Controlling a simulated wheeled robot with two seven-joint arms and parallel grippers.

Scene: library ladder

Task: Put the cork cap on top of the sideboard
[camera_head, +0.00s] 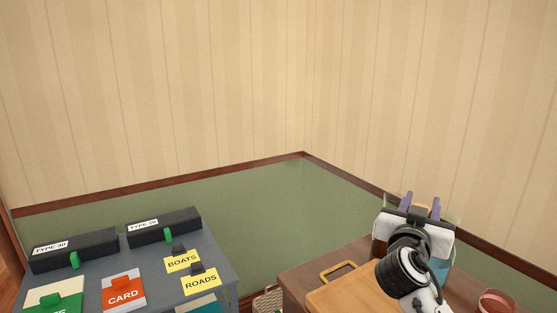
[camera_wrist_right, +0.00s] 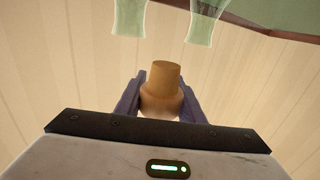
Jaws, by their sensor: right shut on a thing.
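The cork cap (camera_wrist_right: 162,85) is a tan, stepped plug, narrower at one end. It sits between the two purple-grey fingers of my right gripper (camera_wrist_right: 158,98), which is shut on it. In the head view my right gripper (camera_head: 420,205) is at the lower right, in front of the wall and above the brown wooden top, likely the sideboard (camera_head: 300,283). I cannot tell the exact height of the gripper above the top. My left gripper is not in view.
A tan board with a handle (camera_head: 337,269) lies on the brown top, and a pinkish ring-shaped item (camera_head: 496,302) is at its right. Pale green glass shapes (camera_wrist_right: 207,20) are near the gripper. A grey table (camera_head: 222,262) with black boxes (camera_head: 75,252) and cards stands left.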

